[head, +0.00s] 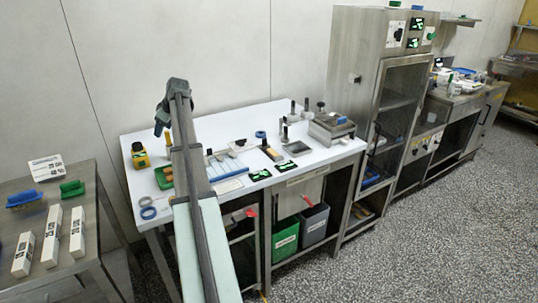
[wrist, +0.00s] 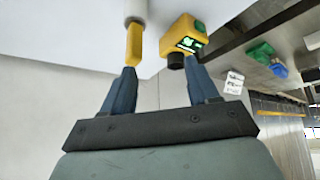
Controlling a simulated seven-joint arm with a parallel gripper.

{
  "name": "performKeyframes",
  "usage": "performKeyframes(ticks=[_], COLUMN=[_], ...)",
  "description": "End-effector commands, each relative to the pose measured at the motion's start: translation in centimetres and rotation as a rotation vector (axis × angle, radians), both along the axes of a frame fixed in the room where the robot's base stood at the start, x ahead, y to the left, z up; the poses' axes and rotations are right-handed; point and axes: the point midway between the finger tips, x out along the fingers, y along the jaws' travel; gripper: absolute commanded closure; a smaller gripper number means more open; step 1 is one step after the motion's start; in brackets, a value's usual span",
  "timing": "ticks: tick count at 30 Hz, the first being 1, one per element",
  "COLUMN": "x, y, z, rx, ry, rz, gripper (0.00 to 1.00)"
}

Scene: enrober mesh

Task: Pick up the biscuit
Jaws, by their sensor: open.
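I cannot pick out the biscuit with certainty. A small tan block (head: 272,153) lies near the middle of the white worktop in the head view, and I cannot tell whether it is the biscuit. My gripper (head: 160,130) hangs high over the left back part of the worktop, well to the left of that block. In the wrist view my gripper (wrist: 160,64) has its two blue fingers apart with nothing held between them. No biscuit shows in the wrist view.
A yellow device (head: 140,155) with a screen stands at the worktop's left end; it also shows in the wrist view (wrist: 184,38). A yellow-tipped tool (wrist: 134,45) is near it. A metal box (head: 332,128) stands at the right. My arm hides part of the worktop (head: 236,124).

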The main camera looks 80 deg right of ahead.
Motion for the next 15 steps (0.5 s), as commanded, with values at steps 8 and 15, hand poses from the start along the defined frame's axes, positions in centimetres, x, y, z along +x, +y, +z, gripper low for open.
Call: performKeyframes(ticks=[8,15], x=[-14.3,-27.5], y=[-8.7,-13.5], z=[-0.4,-0.5], rx=[0.074,0.160], ry=[0.141,0.257], rz=[-0.246,-0.471], gripper=[0.40,0.40])
